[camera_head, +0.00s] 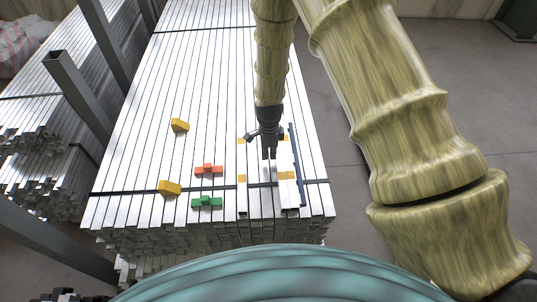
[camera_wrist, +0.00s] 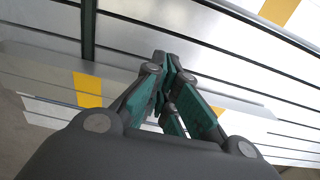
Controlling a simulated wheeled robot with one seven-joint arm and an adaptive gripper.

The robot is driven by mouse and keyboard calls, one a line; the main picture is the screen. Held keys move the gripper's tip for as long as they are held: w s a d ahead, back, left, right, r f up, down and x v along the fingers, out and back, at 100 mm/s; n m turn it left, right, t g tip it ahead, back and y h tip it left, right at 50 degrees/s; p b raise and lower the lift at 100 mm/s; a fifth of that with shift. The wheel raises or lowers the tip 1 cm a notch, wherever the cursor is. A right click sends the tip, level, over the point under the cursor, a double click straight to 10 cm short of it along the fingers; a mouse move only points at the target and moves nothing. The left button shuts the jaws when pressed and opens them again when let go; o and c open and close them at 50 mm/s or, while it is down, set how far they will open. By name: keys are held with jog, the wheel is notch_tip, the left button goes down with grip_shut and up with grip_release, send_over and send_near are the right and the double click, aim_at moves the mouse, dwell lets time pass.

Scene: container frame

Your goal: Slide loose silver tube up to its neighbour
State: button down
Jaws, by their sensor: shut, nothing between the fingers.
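Two short silver tubes with yellow bands lie lengthwise on top of the tube stack (camera_head: 190,60). The left banded tube (camera_head: 242,198) and the right banded tube (camera_head: 289,190) have a gap between them. I cannot tell which one is the loose tube. My gripper (camera_head: 269,157) is shut and empty, pointing down over the gap, nearer the right tube; contact cannot be told. In the wrist view the shut fingers (camera_wrist: 165,62) sit between two yellow bands, one at the left (camera_wrist: 88,90) and one at the top right (camera_wrist: 278,10).
A dark blue bar (camera_head: 297,165) lies along the right side of the right tube. A red block (camera_head: 208,170), a green block (camera_head: 206,202) and two yellow blocks (camera_head: 180,125) (camera_head: 169,188) lie to the left. Grey posts (camera_head: 80,95) stand left of the stack.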

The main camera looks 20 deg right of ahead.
notch_tip(320, 180, up, 7)
jog(key=p, duration=0.4)
jog(key=shift+r+p, duration=0.2)
jog(key=shift+p, duration=0.15)
